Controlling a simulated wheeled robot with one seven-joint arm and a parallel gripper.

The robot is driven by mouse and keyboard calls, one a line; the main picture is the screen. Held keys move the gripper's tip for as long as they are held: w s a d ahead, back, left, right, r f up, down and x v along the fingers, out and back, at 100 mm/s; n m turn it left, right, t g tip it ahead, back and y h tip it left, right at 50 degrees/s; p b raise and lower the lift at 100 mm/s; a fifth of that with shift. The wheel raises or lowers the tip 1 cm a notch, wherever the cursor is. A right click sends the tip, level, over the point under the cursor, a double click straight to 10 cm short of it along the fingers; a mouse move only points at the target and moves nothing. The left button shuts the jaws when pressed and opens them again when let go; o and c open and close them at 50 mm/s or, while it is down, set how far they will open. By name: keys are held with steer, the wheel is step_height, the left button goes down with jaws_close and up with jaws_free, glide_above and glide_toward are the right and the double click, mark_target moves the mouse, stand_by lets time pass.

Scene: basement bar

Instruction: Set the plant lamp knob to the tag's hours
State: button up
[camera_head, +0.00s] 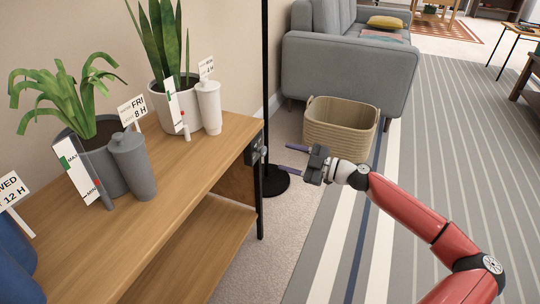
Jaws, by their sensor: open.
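My gripper (283,156) is open and empty, its two fingers pointing left at the end of the wooden shelf. A dark timer-like box (252,151) is fixed to that end, with a small greyish knob (263,153) facing the gripper. The fingertips look a little apart from the knob; its setting is too small to read. A tag reading "FRI 8 H" (133,110) stands in the grey pot, and one reading "WED 12 H" (10,192) is at the left edge.
A black lamp pole (265,70) rises behind the shelf end from a round base (273,182). A wicker basket (340,128) stands beyond my gripper, before a grey sofa (335,62). The striped rug (440,150) is clear around my arm.

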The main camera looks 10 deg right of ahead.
mark_target(265, 152)
steer(key=x, duration=0.7)
steer(key=c, duration=1)
steer(key=shift+f, duration=0.1)
